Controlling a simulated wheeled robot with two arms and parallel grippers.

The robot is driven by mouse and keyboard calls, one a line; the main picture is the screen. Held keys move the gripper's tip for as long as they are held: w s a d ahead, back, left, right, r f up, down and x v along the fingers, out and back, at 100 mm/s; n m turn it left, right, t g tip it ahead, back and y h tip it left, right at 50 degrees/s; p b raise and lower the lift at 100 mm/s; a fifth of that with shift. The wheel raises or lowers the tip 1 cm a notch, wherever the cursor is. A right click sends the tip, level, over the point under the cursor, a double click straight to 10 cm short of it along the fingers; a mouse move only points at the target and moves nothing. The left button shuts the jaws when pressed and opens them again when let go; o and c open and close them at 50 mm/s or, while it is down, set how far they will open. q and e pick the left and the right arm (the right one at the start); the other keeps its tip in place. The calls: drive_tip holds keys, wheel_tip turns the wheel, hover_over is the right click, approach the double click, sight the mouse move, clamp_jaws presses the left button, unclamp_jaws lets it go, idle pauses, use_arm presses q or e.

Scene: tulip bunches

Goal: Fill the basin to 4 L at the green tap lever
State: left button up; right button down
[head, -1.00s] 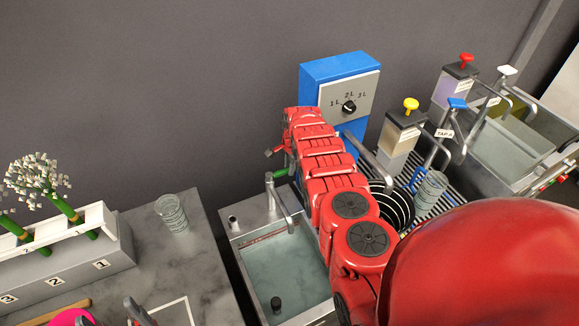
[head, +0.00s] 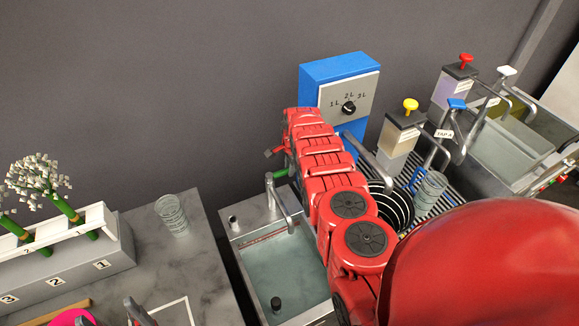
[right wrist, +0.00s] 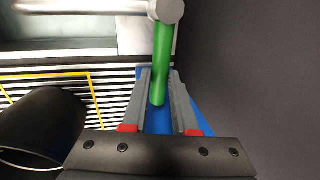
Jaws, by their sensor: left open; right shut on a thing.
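The green tap lever (head: 281,173) sits beside the steel tap (head: 281,203) over the basin. In the right wrist view the green lever (right wrist: 162,60) stands between both fingers of my right gripper (right wrist: 159,78), which is shut on it. The basin (head: 239,272) holds clear, bluish water with a dark plug-like knob in it. A reddish line shows on its back inner wall; no level marks are readable. My right arm hides the basin's right side. My left gripper (head: 140,312) is open at the bottom left, partly cut off by the frame.
A glass (head: 171,214) stands on the grey counter left of the basin. A blue dial box (head: 331,71) marked 1 L, 2 L, 3 L is behind. Dispensers (head: 402,133) and another glass (head: 431,188) stand right. A rack (head: 65,268) holds white flowers at the left.

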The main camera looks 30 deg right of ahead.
drive_tip(key=shift+s+a+m+h+p, duration=0.35)
drive_tip(key=shift+s+m+p, duration=0.45)
drive_tip(key=shift+m, duration=0.65)
drive_tip(key=shift+s+a+m+h+p, duration=0.15)
drive_tip(key=shift+s+a+m+p, duration=0.5)
drive_tip(key=shift+m, duration=0.8)
drive_tip(key=shift+s+d, duration=0.2)
drive_tip(key=shift+s, duration=0.1)
drive_tip(key=c, duration=0.7)
unclamp_jaws()
